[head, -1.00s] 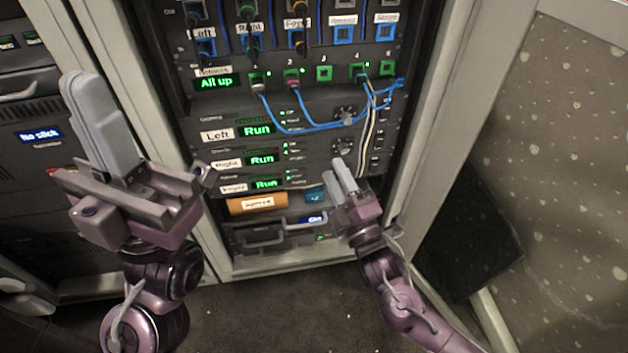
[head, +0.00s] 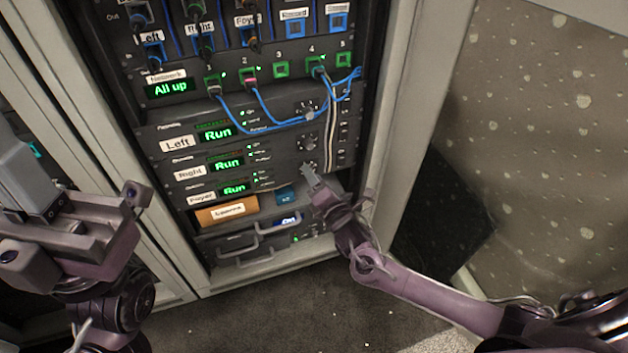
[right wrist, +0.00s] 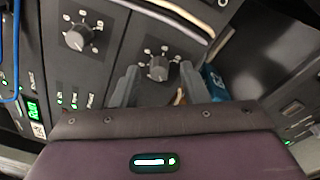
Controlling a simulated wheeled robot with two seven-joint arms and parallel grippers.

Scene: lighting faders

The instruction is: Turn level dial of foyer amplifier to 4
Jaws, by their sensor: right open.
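The foyer amplifier is the lowest of three stacked units, with a Foyer label (head: 201,198) and a green Run display (head: 235,188). Its dark level dial (right wrist: 157,67) shows in the right wrist view, with small markings around it. I cannot read its setting. My left gripper (head: 38,190) is at the left edge, fingers together, holding nothing visible.
The right amplifier's dial (head: 307,143) and the left amplifier's dial (head: 307,108) sit above. Blue cables (head: 270,125) and pale cables (head: 329,130) hang near them. An orange box (head: 226,212) and a blue item (head: 287,195) lie on the shelf below.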

